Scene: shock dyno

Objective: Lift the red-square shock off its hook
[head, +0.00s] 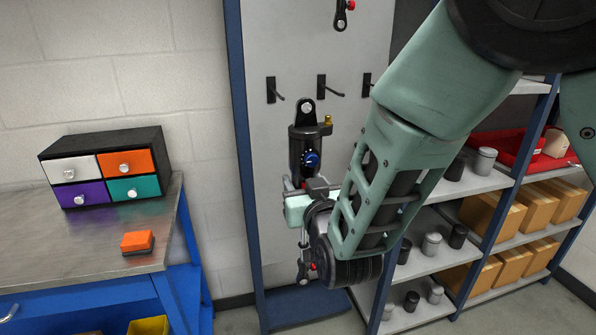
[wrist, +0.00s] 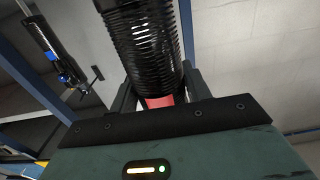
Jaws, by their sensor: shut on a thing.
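A black shock (head: 303,150) with a top eyelet, a blue knob and a gold fitting stands upright in front of the grey panel. Its eyelet is below the row of hooks and looks clear of them. My gripper (head: 312,190) is shut on its lower body, partly hidden by my wrist. The wrist view shows its black coil spring (wrist: 150,45) rising above the jaws, with a red patch (wrist: 160,102) between them. I cannot make out a square marking. A silver rod end (head: 304,262) hangs below my gripper. The middle hook (head: 322,88) is bare.
Another shock (head: 341,16) hangs higher on the panel; a shock with a blue part (wrist: 48,45) shows at left in the wrist view. Bare hooks (head: 274,90) jut out above. Shelves (head: 480,180) with boxes stand right, a bench (head: 85,245) with a drawer unit (head: 105,165) left.

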